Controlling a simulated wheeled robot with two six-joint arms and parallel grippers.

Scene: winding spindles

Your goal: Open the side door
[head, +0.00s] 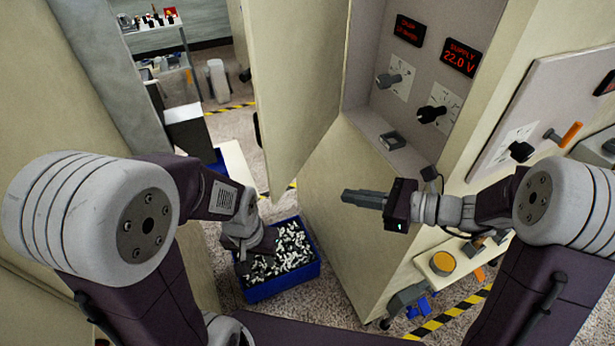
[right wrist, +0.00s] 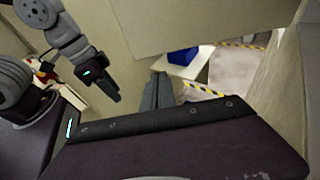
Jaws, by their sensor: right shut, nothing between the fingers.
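A tall cream door panel (head: 297,90) stands swung out from the cabinet in the head view, with the cabinet's interior showing to its right. A dark fitting (head: 257,130) sits on its left edge. My right gripper (head: 350,196) is shut and empty, pointing left in front of the cabinet, below and right of the panel. Its fingers also show in the right wrist view (right wrist: 155,95). Neither gripper visibly touches the panel.
The recess holds knobs (head: 432,114) and red displays (head: 462,57). A blue bin (head: 285,284) of small white pieces stands below my left gripper. A panel with an orange lever (head: 571,133) is at right. Speckled floor (head: 235,128) with striped tape lies behind.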

